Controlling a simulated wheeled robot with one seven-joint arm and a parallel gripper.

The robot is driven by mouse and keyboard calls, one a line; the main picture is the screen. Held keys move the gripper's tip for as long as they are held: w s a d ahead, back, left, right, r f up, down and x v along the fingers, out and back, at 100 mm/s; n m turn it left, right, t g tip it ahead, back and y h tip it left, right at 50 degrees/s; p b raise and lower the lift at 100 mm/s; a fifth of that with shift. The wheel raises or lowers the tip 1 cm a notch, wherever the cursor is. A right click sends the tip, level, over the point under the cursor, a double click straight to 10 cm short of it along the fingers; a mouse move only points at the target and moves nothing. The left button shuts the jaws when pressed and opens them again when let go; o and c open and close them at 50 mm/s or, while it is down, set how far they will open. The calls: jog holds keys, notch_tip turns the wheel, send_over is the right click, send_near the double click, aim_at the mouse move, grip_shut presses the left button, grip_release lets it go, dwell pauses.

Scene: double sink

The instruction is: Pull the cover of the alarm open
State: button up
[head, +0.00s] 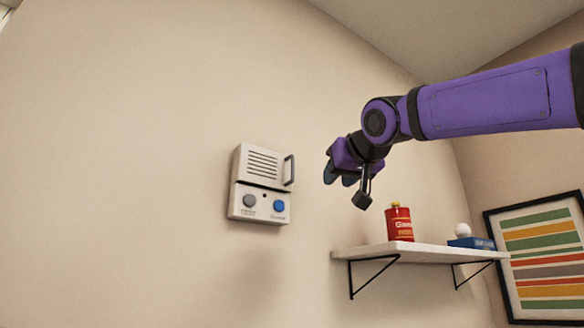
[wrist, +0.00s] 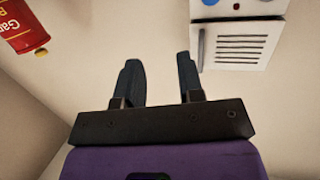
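The alarm (head: 247,207) is a white box on the wall, left of centre in the head view. Its upper cover (head: 261,165) has dark slats and a dark handle (head: 289,170) on its right edge. The cover looks closed. The alarm cover (wrist: 240,44) and handle (wrist: 201,50) show at the upper right there.
A white shelf (head: 425,251) on black brackets is on the wall below and right of my gripper. It holds a red can (head: 399,223) and a blue box (head: 472,243) with a white ball (head: 462,230). A striped picture (head: 545,255) hangs at right. The wall around the alarm is bare.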

jog(key=t+y, duration=0.1)
jog(key=y, duration=0.1)
send_near(293, 176)
notch_tip(293, 176, up, 3)
jog(key=shift+n, duration=0.4)
jog(key=shift+x, duration=5.3)
jog(key=shift+f, duration=0.15)
jog(key=shift+c, duration=0.2)
grip_shut()
